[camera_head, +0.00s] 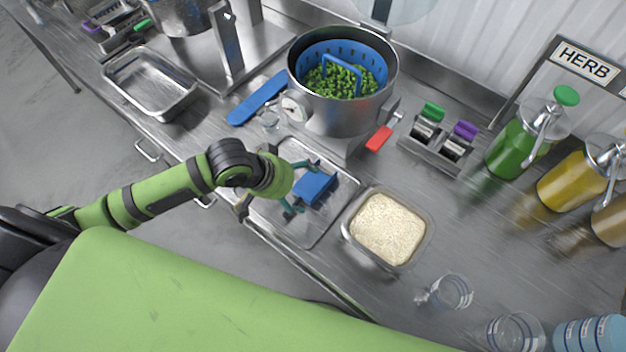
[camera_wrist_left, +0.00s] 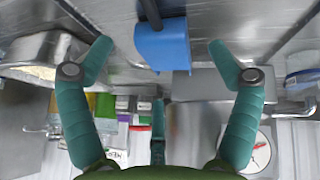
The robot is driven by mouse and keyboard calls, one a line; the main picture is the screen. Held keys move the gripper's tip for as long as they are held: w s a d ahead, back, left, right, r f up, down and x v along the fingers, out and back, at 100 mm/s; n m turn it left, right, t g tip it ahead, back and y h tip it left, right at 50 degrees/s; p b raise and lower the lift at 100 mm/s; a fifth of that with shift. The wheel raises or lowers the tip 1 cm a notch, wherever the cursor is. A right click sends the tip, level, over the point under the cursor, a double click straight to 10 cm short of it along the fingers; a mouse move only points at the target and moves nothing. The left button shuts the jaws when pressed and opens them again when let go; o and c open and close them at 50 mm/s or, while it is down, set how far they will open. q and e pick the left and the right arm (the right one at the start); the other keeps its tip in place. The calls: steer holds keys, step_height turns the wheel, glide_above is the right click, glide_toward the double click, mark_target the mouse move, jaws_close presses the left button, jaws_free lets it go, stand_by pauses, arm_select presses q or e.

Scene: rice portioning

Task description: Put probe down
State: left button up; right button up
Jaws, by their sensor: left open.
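A blue block-like piece, seemingly the probe (camera_head: 316,187), lies in the shallow metal tray (camera_head: 304,242) at the counter's front. In the left wrist view the blue piece (camera_wrist_left: 162,46) has a dark rod coming from its top. My left gripper (camera_head: 305,187) is open, its teal fingers reaching over the tray on either side of the blue piece. In the left wrist view a gap shows between each fingertip and the piece, so the gripper (camera_wrist_left: 160,47) does not hold it. My right gripper is not in view.
A steel pot (camera_head: 340,112) with a blue basket of peas stands behind the tray. A rice pan (camera_head: 429,236) is right of it. A blue paddle (camera_head: 257,98) lies at the left, an empty pan (camera_head: 150,83) beyond. Glasses (camera_head: 452,292) and sauce bottles (camera_head: 518,146) stand right.

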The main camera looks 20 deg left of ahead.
mark_target(304, 189)
arm_select(q)
steer(key=shift+p+x, duration=0.7)
steer(key=shift+x, duration=1.65)
steer(key=shift+a, duration=0.3)
